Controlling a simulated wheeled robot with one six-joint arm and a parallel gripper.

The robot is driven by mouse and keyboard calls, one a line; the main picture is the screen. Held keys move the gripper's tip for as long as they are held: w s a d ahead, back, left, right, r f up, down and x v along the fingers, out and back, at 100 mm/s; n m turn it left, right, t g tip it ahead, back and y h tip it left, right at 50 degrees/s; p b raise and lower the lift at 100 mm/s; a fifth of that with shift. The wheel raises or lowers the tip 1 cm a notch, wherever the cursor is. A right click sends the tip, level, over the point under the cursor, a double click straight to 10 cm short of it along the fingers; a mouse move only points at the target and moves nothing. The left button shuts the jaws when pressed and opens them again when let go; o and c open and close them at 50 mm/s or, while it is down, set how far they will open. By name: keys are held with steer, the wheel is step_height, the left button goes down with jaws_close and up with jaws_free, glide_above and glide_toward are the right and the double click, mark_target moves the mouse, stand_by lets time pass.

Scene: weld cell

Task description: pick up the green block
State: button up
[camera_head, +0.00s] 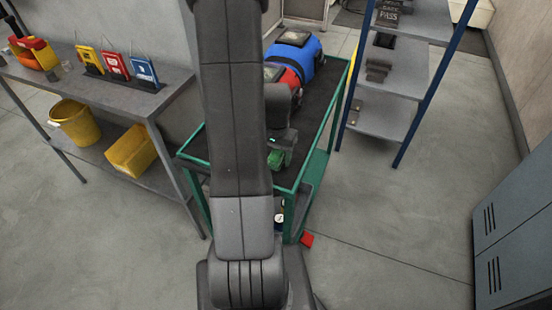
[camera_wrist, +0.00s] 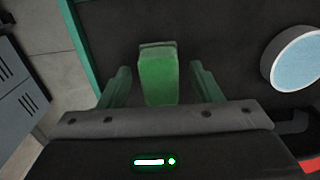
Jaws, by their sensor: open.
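The green block (camera_wrist: 158,78) lies on the dark top of a green-framed cart (camera_head: 320,112), close to the cart's edge. In the wrist view it sits between the two green-tinted fingers of my gripper (camera_wrist: 161,70), with a gap on each side. My gripper is open and not closed on it. In the head view a green patch shows under my wrist at the cart's near end, where block and fingers cannot be told apart. My arm hides part of the cart top.
A blue item (camera_head: 303,60) and a red item (camera_head: 288,76) stand farther along the cart. A round, light-faced object (camera_wrist: 297,60) lies right of my gripper. A bench (camera_head: 110,92) stands left, a shelf rack (camera_head: 385,118) right. A red piece (camera_head: 307,239) lies on the floor.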

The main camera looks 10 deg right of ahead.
mark_target(276, 154)
steer(key=c, duration=1.1)
steer(key=shift+o, duration=0.2)
steer(key=shift+r, duration=0.1)
step_height(276, 154, up, 10)
steer(key=shift+f, duration=0.1)
